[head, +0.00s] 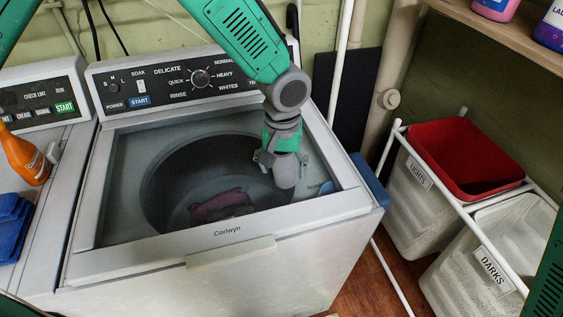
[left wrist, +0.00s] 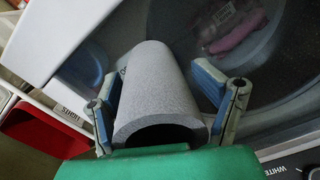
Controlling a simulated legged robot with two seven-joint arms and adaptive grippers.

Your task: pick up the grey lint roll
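The grey lint roll (head: 287,173) is a hollow grey cylinder, upright at the right side of the washer's top opening. What its lower end rests on is hard to tell. My left gripper (head: 283,160) reaches down over it from above. In the left wrist view, the lint roll (left wrist: 155,88) lies between the two blue-padded fingers of my left gripper (left wrist: 165,95), its open end toward the camera. The fingers are spread, one on each side, with a small gap showing on the right. Whether the left pad touches is unclear. My right gripper is not in view.
The washer (head: 215,262) has a dark drum with pink cloth (head: 222,204) inside. A small blue item (head: 327,188) is right of the roll. An orange bottle (head: 25,155) and blue cloth (head: 12,225) are at left. Laundry bins (head: 410,200) and a red basket (head: 455,145) stand at right.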

